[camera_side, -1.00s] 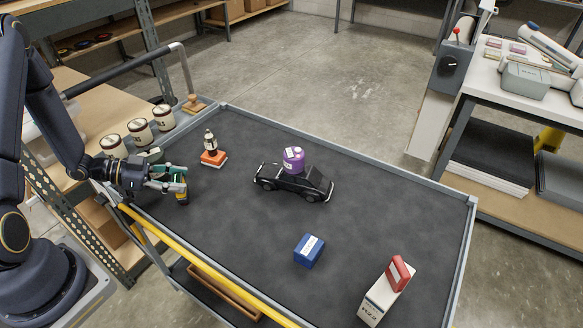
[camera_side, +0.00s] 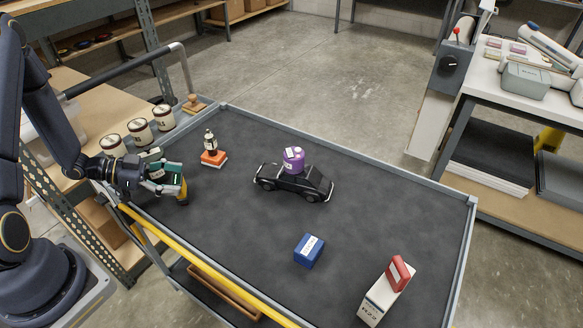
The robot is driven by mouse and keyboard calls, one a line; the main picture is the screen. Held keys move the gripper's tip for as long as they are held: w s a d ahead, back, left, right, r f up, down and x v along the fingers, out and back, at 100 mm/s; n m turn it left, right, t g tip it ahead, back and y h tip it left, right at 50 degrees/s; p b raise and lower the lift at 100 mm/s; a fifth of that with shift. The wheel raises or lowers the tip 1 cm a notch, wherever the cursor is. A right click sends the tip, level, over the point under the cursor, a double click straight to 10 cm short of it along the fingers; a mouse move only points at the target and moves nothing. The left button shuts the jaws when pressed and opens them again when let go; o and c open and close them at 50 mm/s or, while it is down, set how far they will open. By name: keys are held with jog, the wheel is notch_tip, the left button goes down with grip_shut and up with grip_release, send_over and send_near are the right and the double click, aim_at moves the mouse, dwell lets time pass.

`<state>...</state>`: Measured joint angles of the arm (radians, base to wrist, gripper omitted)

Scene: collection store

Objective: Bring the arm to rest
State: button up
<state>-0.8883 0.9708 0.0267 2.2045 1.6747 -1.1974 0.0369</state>
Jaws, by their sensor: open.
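My gripper (camera_side: 167,182) is at the left end of the dark-topped cart (camera_side: 235,235), low over its near left corner. Its fingers are apart. A small yellow and dark item (camera_side: 182,192) shows right at the fingertips; I cannot tell whether the fingers touch it. A green item (camera_side: 152,156) shows just behind the gripper, partly hidden by it. My arm reaches in from the left edge of the picture.
The cart's middle front is clear.

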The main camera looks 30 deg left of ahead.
jog(key=shift+v, duration=1.55)
